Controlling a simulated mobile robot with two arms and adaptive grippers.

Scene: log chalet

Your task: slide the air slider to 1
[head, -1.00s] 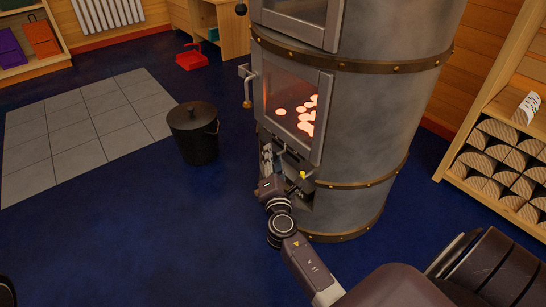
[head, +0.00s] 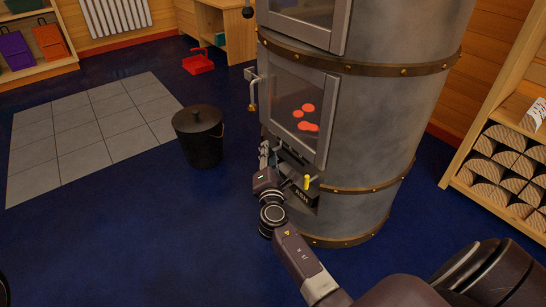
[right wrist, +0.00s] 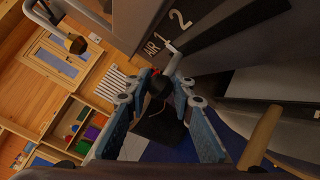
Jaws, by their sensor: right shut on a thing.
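The stove (head: 390,125) stands right of centre in the head view. In the right wrist view its dark plate carries the marking AIR 1 2 (right wrist: 165,32). A pale grey air slider lever (right wrist: 174,64) sticks out by the 1. My right gripper (right wrist: 164,82), with blue-grey fingers, is shut on the lever's end, where a dark knob shows between the fingertips. In the head view my right gripper (head: 266,156) is low at the stove's left front, below the glass door, and the slider is hardly visible there. My left gripper is not in view.
A yellow knob (head: 307,182) sits beside my right gripper, above a plate marked ASH. The stove door handle (head: 252,92) juts out left. A black lidded bucket (head: 199,135) stands on the blue floor near grey tiles (head: 85,135). A log rack (head: 505,165) is at right.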

